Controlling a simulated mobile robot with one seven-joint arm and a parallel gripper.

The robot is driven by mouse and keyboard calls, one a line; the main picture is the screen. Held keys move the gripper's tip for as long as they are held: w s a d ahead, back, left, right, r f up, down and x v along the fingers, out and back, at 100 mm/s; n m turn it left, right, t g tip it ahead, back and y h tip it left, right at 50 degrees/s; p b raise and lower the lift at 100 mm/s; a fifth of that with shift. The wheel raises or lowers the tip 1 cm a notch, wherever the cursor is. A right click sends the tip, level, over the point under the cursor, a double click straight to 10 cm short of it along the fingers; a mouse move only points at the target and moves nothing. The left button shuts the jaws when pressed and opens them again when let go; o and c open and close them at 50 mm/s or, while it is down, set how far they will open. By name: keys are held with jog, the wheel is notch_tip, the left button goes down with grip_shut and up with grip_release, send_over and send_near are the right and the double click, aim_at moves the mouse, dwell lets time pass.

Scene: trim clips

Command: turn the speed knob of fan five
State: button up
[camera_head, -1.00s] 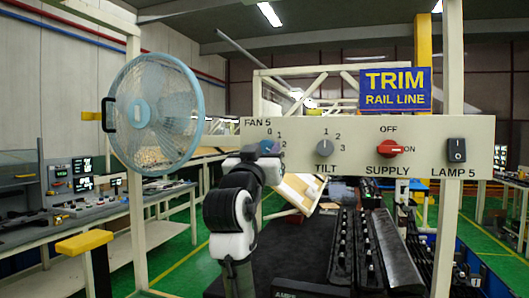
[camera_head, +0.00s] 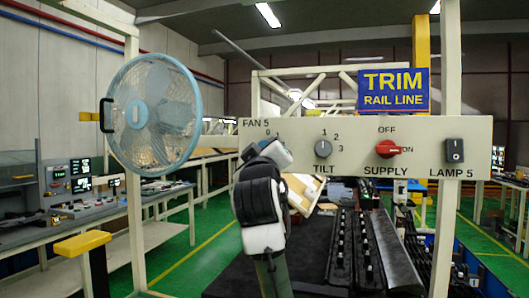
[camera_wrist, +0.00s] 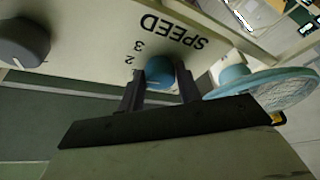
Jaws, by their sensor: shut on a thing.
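The speed knob (camera_wrist: 159,68) of fan five is a round blue knob on the cream panel, under the label SPEED in the wrist view, with the marks 2 and 3 beside it. My gripper (camera_wrist: 159,86) is shut on it, one dark finger on each side. In the head view my gripper (camera_head: 266,150) covers the knob below the FAN 5 label, so its pointer cannot be read. The fan (camera_head: 153,114), with a pale blue ring guard, stands to the left of the panel; it also shows at the right in the wrist view (camera_wrist: 275,88).
The panel (camera_head: 355,165) also carries a grey TILT knob (camera_head: 323,149), a red SUPPLY switch (camera_head: 388,149) with its handle towards ON, and a black LAMP 5 rocker (camera_head: 454,150). The grey knob is close beside my gripper in the wrist view (camera_wrist: 25,42). A dark bench lies below.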

jog(key=shift+n, duration=0.3)
jog(key=o, duration=1)
jog(key=d+b+v, duration=0.1)
jog(key=b+v, duration=0.5)
jog(key=v, duration=0.7)
jog(key=shift+s+a, duration=0.4)
jog(key=shift+s, duration=0.05)
